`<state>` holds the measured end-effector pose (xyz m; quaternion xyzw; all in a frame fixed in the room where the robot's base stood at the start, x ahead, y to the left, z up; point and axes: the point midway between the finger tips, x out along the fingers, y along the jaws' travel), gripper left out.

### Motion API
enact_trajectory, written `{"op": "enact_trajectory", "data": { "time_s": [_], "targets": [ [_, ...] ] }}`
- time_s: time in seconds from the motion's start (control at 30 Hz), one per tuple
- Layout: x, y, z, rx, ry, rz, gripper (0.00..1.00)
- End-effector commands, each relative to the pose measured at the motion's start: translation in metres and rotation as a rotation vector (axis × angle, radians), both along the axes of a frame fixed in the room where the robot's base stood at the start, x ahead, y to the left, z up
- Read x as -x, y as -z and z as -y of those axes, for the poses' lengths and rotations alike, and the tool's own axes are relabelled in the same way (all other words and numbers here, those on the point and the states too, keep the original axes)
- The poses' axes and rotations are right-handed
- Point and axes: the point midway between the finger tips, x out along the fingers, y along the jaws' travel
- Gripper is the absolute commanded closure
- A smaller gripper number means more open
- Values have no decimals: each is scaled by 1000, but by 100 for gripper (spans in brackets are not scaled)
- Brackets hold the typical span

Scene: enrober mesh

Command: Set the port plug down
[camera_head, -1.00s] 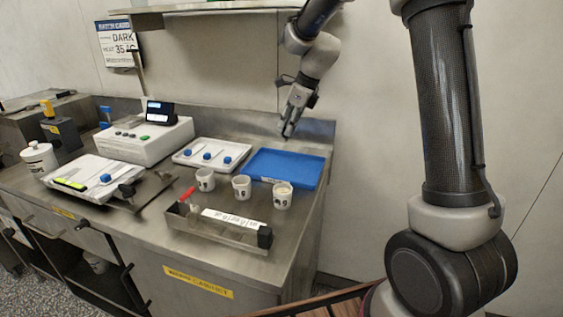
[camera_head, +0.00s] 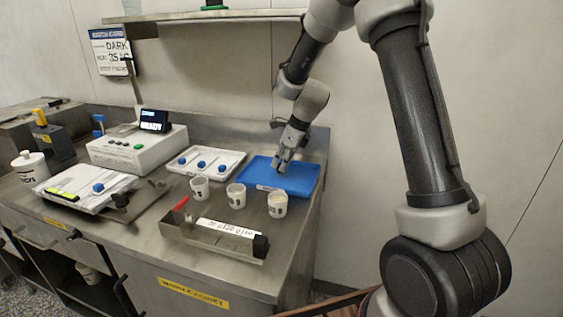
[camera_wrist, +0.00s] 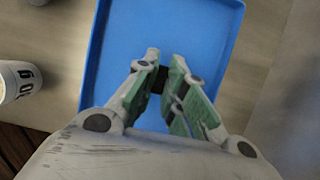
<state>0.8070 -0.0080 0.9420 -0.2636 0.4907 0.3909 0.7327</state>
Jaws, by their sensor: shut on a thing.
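My gripper (camera_head: 282,166) is above the blue tray (camera_head: 300,190) at the back right of the bench, pointing down. In the wrist view my gripper (camera_wrist: 164,72) is closed on a small dark piece, the port plug (camera_wrist: 159,81), mostly hidden between the fingers. The blue tray (camera_wrist: 225,45) lies beneath it, its bare floor showing around the fingers. I cannot tell whether the plug touches the tray.
White cups (camera_head: 236,195) stand in front of the blue tray. A white tray (camera_head: 205,162) with blue-knobbed pieces lies left of it. A metal holder with a white label (camera_head: 228,229) is at the front. A shelf (camera_head: 230,14) hangs above.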

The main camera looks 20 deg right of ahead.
Motion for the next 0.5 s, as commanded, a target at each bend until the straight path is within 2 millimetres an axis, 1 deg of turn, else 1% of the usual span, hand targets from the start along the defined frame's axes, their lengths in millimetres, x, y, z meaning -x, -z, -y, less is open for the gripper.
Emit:
{"op": "enact_trajectory", "data": {
  "time_s": [0.03,0.13,0.4,0.5],
  "targets": [
    [0,1,0,0,0,0,84],
    [0,1,0,-1,0,-1,66],
    [0,0,0,0,0,0,66],
    [0,-4,1,0,0,1,66]
  ]
}}
